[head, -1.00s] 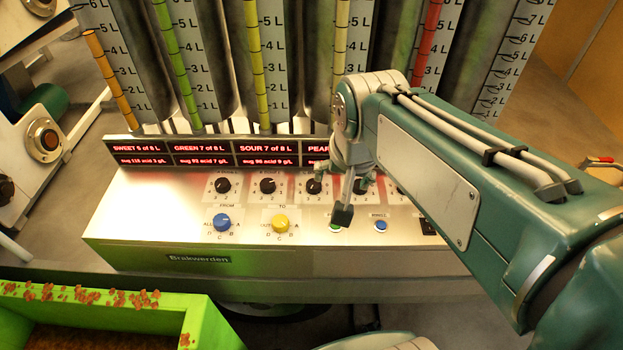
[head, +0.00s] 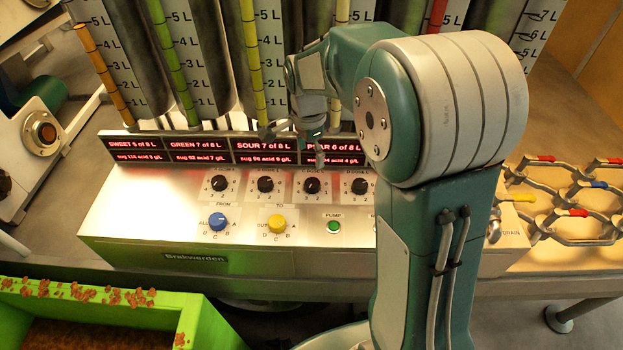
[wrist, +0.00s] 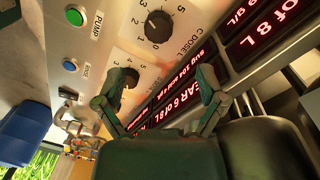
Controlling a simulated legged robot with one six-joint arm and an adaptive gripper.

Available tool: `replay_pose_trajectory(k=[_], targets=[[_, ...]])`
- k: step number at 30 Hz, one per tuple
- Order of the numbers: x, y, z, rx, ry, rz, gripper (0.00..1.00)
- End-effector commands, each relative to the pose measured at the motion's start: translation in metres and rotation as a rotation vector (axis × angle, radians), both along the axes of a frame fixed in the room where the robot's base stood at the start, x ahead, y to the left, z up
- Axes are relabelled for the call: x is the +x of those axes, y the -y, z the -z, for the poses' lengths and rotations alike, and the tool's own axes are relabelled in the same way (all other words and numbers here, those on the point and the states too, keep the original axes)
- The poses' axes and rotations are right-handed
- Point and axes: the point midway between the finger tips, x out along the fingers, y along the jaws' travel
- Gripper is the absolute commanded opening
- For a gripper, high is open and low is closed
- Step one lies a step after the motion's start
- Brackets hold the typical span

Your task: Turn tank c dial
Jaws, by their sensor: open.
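The tank C dial (head: 312,184) is a black knob with a white pointer on the silver panel, third from the left in the dose row. In the wrist view it shows at the top (wrist: 158,27), beside the label "C DOSE". My gripper (head: 292,140) is open and empty, in front of the red-lettered displays above the dial row. In the wrist view my gripper (wrist: 163,85) has its fingers spread, with the display edge between them and the C dial beyond the tips. The left finger partly covers the neighbouring dial (wrist: 130,80).
Other dose dials stand close on either side, such as the B dial (head: 265,184) and D dial (head: 360,185). Below are a blue selector (head: 217,222), a yellow selector (head: 277,224) and the green pump button (head: 333,227). Tank tubes rise behind the displays (head: 262,152).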

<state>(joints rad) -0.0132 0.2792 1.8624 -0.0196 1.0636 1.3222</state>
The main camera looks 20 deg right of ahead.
Motion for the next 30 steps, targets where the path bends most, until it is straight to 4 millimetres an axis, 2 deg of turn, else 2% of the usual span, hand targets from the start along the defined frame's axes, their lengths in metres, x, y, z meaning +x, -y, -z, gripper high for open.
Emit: replay_pose_trajectory(k=[6,13,18,26,27,29,30], targets=[[-0.004,0.001,0.043,0.0,-0.005,-0.001,0.9],[-0.006,0.002,0.078,0.0,-0.004,-0.002,0.9],[-0.007,0.002,0.089,0.0,-0.001,-0.002,0.9],[-0.007,0.002,0.09,0.0,0.0,-0.002,0.9],[-0.006,0.002,0.09,0.0,0.0,-0.002,0.72],[-0.006,0.002,0.09,0.0,0.0,-0.002,0.45],[-0.006,0.002,0.09,0.0,0.0,-0.002,0.27]])
